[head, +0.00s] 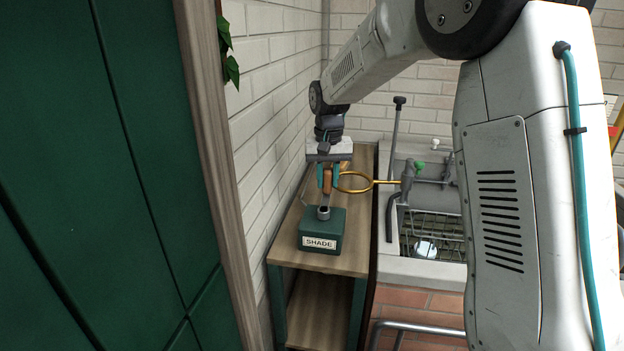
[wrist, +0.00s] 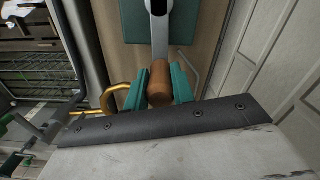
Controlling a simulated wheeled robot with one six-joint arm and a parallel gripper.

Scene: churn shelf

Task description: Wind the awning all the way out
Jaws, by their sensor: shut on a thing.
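A dark green crank box labelled SHADE (head: 320,238) stands on a wooden shelf top in the head view. Its grey crank hub (head: 323,212) rises from the top. My gripper (head: 328,178) hangs above and behind the box, its teal fingers shut on the brown crank handle (wrist: 159,82). In the wrist view the handle sits between both fingers. The grey crank arm (wrist: 160,38) runs from it toward the box, which also shows in the wrist view (wrist: 133,22). The awning is not in view.
A brass ring (head: 341,188) on a rod is close to the right of my gripper. A sink basin (head: 410,270) with taps stands right of the wooden shelf (head: 350,255). A white brick wall (head: 265,125) is close on the left, with a green panel (head: 90,200) nearer.

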